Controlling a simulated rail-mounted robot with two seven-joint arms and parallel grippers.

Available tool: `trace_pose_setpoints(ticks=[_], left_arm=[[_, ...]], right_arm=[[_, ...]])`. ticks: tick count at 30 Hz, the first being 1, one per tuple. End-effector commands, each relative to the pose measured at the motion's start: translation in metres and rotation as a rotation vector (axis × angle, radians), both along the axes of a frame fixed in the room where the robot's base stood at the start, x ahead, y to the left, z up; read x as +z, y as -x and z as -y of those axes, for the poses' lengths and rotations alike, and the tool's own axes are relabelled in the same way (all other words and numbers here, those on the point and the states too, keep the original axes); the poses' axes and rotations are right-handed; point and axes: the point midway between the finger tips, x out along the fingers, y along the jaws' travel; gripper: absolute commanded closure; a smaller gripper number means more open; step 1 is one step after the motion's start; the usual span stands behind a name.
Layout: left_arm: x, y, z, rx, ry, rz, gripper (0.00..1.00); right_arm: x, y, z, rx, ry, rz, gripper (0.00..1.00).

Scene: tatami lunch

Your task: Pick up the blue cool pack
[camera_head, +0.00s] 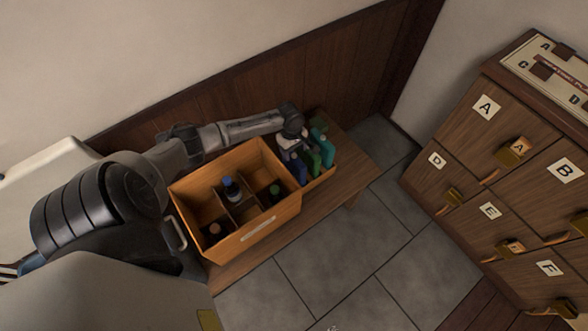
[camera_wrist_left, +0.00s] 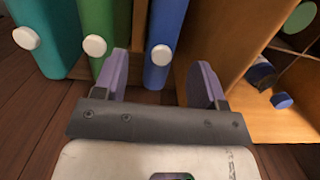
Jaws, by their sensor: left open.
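The blue cool pack (camera_head: 301,174) stands upright at the near end of a row of packs beside the wooden box. It has a white round cap and also shows in the left wrist view (camera_wrist_left: 165,30). My left gripper (camera_head: 291,149) is over this row, partly hiding the packs. In the left wrist view my left gripper (camera_wrist_left: 161,78) is open, with one finger on each side of the blue pack's end. I cannot tell whether the fingers touch it. My right gripper is not in view.
A green pack (camera_wrist_left: 98,35) and a teal pack (camera_wrist_left: 45,35) stand close beside the blue one. The divided wooden box (camera_head: 285,214) holding bottles is on the other side. The bench (camera_head: 357,165) is bare at its right end. Lettered drawers (camera_head: 487,106) stand at right.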

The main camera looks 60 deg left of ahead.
Motion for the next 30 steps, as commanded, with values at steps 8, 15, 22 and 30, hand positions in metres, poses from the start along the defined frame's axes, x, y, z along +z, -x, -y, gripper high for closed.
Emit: trace_pose_setpoints(ticks=[8,15,22,30], left_arm=[[-0.038,0.001,0.003,0.0,0.001,-0.001,0.35],[-0.046,0.001,0.004,0.0,0.0,0.001,0.35],[-0.046,0.001,0.004,0.0,0.0,0.001,0.35],[-0.047,0.001,0.005,0.001,0.001,0.0,0.35]], right_arm=[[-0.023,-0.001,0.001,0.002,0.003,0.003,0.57],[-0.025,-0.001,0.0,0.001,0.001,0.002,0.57],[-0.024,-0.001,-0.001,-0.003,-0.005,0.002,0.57],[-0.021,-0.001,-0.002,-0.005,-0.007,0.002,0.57]])
